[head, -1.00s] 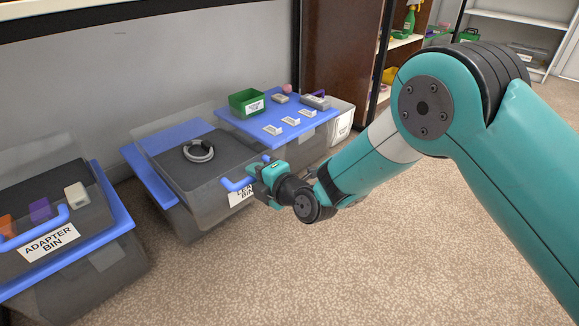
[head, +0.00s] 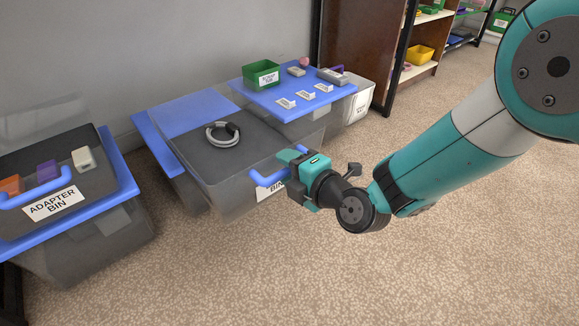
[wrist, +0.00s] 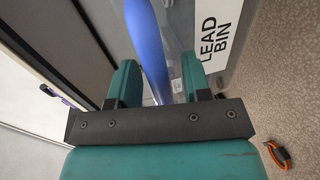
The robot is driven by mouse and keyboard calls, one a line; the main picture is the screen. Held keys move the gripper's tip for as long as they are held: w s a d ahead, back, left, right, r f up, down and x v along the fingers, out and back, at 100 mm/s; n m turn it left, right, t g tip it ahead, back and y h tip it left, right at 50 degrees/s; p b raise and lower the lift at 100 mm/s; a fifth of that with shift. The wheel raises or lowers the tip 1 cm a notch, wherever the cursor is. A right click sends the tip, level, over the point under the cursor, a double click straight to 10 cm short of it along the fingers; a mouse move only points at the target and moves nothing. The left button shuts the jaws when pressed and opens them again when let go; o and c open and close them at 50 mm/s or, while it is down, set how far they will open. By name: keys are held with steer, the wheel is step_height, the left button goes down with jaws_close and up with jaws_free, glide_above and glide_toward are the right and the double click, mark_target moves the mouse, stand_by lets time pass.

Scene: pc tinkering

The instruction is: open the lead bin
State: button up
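The lead bin (head: 222,170) is a grey, see-through drawer with a blue handle at its front, in the middle of the head view. It stands out from under its blue top (head: 192,112), with a grey coiled cable (head: 222,134) inside. Its "LEAD BIN" label (wrist: 212,45) is clear in the wrist view and partly hidden by my gripper in the head view. My gripper (head: 290,170) is at the right part of the blue handle (head: 265,179).
The adapter bin (head: 52,203) stands at left with small blocks in it. A blue-topped bin (head: 275,98) behind right carries a green box (head: 262,73) and small parts. A brown shelf (head: 362,50) stands further back.

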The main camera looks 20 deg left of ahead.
steer(key=shift+w+d, duration=0.1)
steer(key=shift+d+b, duration=0.2)
steer(key=shift+b, duration=0.2)
steer(key=b+v, duration=0.9)
steer(key=v, duration=0.8)
steer(key=shift+a+r, duration=0.1)
